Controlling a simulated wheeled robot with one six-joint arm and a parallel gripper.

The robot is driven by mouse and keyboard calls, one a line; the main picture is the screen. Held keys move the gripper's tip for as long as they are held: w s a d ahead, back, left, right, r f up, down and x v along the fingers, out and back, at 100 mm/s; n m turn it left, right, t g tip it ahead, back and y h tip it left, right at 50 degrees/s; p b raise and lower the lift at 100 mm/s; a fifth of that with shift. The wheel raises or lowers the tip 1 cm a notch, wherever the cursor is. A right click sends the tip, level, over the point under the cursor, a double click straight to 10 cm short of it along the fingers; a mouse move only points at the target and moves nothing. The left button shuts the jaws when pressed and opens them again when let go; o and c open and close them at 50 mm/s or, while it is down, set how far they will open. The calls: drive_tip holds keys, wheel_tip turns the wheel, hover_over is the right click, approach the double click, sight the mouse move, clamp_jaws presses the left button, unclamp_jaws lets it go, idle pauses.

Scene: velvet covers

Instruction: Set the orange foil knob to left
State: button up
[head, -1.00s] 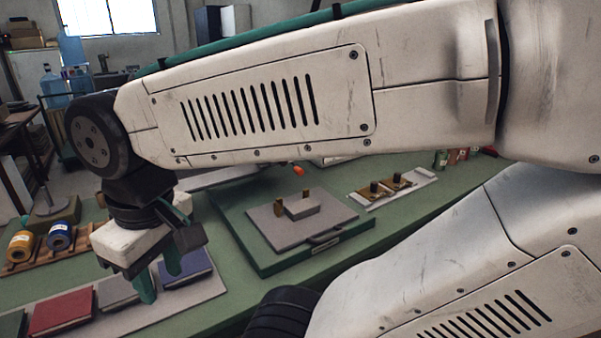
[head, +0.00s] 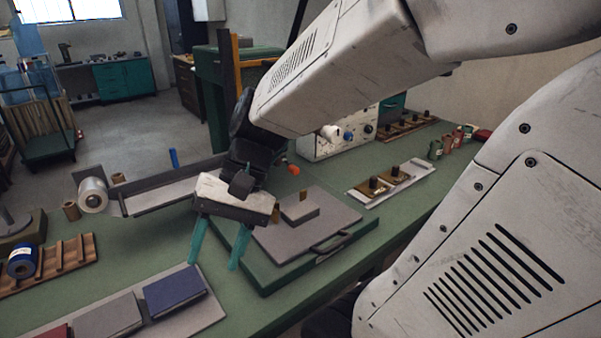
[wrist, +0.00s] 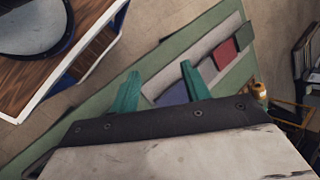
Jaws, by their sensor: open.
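A small orange knob-like piece (head: 293,170) shows in the head view, just right of my wrist and behind the grey plate; which way it points is too small to tell. A white control box (head: 325,148) stands behind it, with a cream knob (head: 330,132), a blue knob (head: 348,135) and a dark knob (head: 368,128) on its front. My gripper (head: 213,263) is open and empty, its green fingers pointing down above the bench, in front and left of the orange piece. Its fingers (wrist: 159,72) also show apart in the wrist view, where no knob is in sight.
A green press base with a grey plate (head: 335,212) and small block sits right of my gripper. Red, grey and blue covers (head: 174,291) lie on a board in front. A foil roll (head: 93,195) stands left. A tall green frame (head: 215,100) rises behind my wrist.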

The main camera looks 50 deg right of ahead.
drive_tip(key=w+d+m+t+y, duration=0.55)
drive_tip(key=w+m, duration=0.35)
drive_tip(key=w, duration=0.2)
drive_tip(key=m+t+h, duration=1.3)
drive_tip(key=m+h, duration=0.4)
drive_tip(key=m, duration=0.5)
approach(297, 172)
drive_tip(key=shift+w+r+g+y, duration=0.25)
drive_tip(key=shift+w+r, duration=0.2)
drive_tip(key=shift+w, duration=0.35)
drive_tip(key=shift+w+d+f, duration=0.1)
drive_tip(key=shift+w+d, duration=0.15)
drive_tip(key=x, duration=0.7)
